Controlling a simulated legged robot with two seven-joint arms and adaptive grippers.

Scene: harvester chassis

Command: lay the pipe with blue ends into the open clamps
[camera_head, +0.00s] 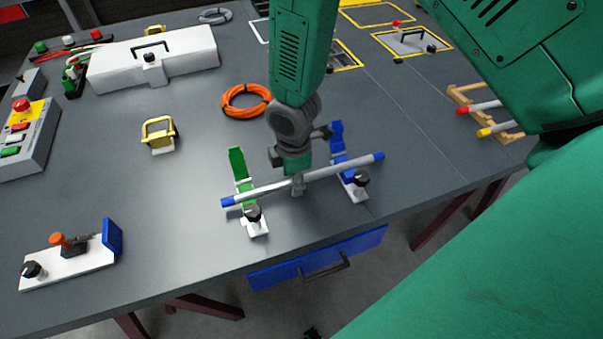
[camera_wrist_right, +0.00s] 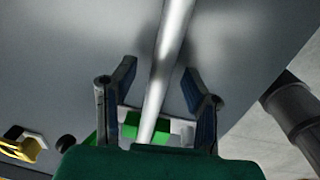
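The pipe with blue ends (camera_head: 330,171) lies across the green clamp (camera_head: 240,168) and the blue clamp (camera_head: 338,146), near the table's front edge. Both clamps stand open with their coloured flaps raised. The pipe appears to rest in them, though exact seating is hard to tell. My right gripper (camera_head: 298,184) is over the middle of the pipe, between the clamps. In the right wrist view its fingers (camera_wrist_right: 158,88) are apart, one on each side of the pipe (camera_wrist_right: 168,60), with visible gaps. My left gripper is not in view.
A blue drawer (camera_head: 318,258) is below the front edge. An orange cable coil (camera_head: 246,101), a yellow-handled block (camera_head: 159,134) and a white fixture (camera_head: 68,266) stand to the left. A wooden rack (camera_head: 487,112) with red and yellow-ended pipes is at right.

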